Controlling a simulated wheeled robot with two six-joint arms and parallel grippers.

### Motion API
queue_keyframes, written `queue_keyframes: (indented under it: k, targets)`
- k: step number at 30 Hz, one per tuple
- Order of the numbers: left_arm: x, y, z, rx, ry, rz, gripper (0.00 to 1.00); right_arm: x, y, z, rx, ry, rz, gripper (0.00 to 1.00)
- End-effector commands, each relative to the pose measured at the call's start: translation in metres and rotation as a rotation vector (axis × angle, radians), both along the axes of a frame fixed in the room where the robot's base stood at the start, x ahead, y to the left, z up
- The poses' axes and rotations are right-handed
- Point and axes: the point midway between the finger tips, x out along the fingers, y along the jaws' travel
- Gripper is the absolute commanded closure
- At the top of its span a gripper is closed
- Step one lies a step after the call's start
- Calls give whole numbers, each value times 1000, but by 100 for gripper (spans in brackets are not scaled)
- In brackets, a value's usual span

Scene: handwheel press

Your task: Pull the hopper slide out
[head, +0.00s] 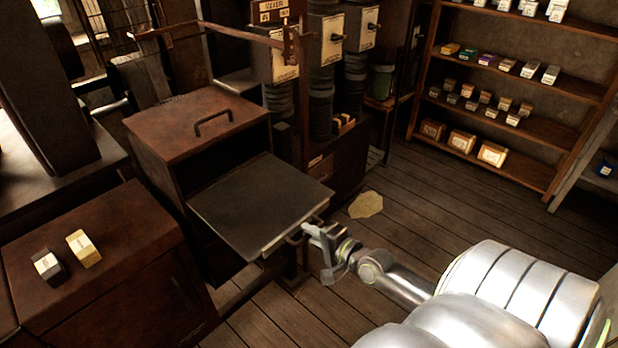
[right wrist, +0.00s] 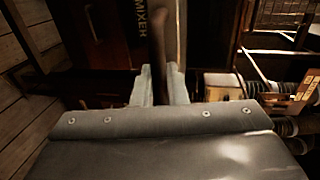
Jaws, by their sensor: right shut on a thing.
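The hopper slide (head: 258,200) is a dark flat plate with a paler front edge. In the head view it sticks well out of the open front of a brown box (head: 180,130), roughly level. My right gripper (head: 308,234) is at the slide's front edge, shut on its handle. In the right wrist view, the fingers of my right gripper (right wrist: 163,88) stand on both sides of a brown bar, the handle (right wrist: 158,40). The back end of the slide is hidden inside the box. My left gripper is not in view.
A low brown cabinet (head: 100,285) with two small blocks stands at the left. A post and hopper columns (head: 325,90) stand behind the slide. Shelves (head: 520,60) with small boxes stand at the back right. The plank floor between is mostly clear, with a pale patch (head: 366,205).

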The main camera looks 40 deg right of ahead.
Motion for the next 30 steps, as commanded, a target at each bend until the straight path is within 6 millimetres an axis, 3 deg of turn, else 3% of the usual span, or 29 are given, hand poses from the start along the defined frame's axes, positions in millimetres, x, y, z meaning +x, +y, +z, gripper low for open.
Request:
queue_keyframes:
  k: [10, 11, 14, 23, 30]
  targets:
    - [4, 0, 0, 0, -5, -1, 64, -3, -1, -3, 0, 10, -1, 100]
    - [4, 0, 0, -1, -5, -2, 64, -3, -1, -3, 0, 11, -1, 84]
    - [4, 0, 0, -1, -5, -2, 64, -2, -1, -3, 0, 9, -1, 71]
    - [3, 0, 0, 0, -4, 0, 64, -3, 0, -2, 0, 6, 0, 70]
    - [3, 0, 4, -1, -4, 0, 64, -28, -3, 4, -2, 9, 0, 70]
